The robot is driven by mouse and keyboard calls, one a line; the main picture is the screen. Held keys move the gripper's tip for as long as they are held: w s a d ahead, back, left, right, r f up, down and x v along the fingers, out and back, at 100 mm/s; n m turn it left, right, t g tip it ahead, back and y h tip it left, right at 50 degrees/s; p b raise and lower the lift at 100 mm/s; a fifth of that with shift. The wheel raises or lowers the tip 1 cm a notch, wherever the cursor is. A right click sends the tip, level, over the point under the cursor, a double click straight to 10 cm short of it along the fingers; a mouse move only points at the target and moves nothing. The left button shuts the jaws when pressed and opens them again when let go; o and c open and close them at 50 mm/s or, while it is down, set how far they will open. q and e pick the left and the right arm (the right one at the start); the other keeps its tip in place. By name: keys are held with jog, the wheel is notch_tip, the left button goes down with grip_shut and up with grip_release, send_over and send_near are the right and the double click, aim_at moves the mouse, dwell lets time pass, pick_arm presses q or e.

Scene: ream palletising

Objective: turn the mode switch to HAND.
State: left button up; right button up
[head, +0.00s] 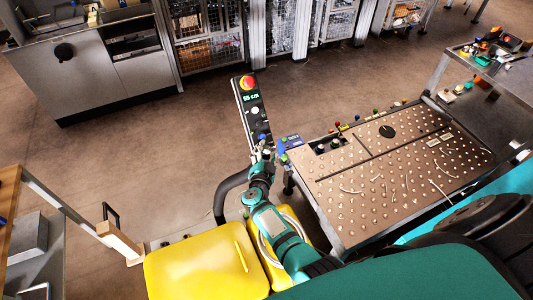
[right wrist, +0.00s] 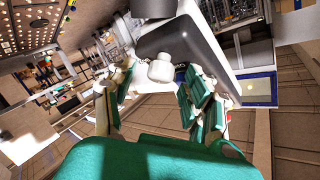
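A slim dark control panel (head: 253,108) stands upright near the middle of the head view. It carries a red stop button (head: 247,83) on yellow, a lit green display, a pale button (head: 255,110) and a small blue knob (head: 263,136) at its lower end, which looks like the mode switch. Its lettering is too small to read. My right gripper (head: 262,152) is just below the knob; contact cannot be told. In the right wrist view my right gripper (right wrist: 158,75) has its fingers apart, with a pale rounded part (right wrist: 161,71) between or beyond them. My left gripper is not visible.
A table with a studded brown top (head: 400,180) stands right of the panel. Yellow boxes (head: 195,270) lie at the lower left of my right arm. A grey cabinet (head: 95,75) and wire cages (head: 207,48) stand behind. The floor left of the panel is clear.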

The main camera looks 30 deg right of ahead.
jog(key=shift+s+d+f+n+t+b, duration=0.1)
jog(key=shift+f+n+t+b, duration=0.25)
jog(key=shift+n+b, duration=0.4)
jog(key=n+t+y+b, duration=0.1)
jog(key=n+y+b, duration=0.1)
jog(key=n, duration=0.1)
jog(key=n+t+y+b, duration=0.1)
jog(key=n+y+b, duration=0.1)
jog(key=n, duration=0.1)
jog(key=n+t+y+b, duration=0.2)
jog(key=n, duration=0.2)
jog(key=shift+s+d+f, duration=0.1)
jog(key=shift+d+f, duration=0.05)
jog(key=shift+d, duration=0.25)
jog(key=s+a, duration=0.3)
jog(key=s, duration=1.4)
jog(key=s+a+f+n+g+y, duration=0.1)
jog(key=s+f+n+g+y, duration=0.1)
jog(key=f, duration=0.8)
jog(key=s+a+f+n+g+y+b, duration=0.1)
jog(key=s+a+f+n+g, duration=0.1)
jog(key=f, duration=0.9)
jog(key=shift+s+g+y, duration=0.4)
jog(key=shift+s+g, duration=0.15)
jog(key=shift+s, duration=0.45)
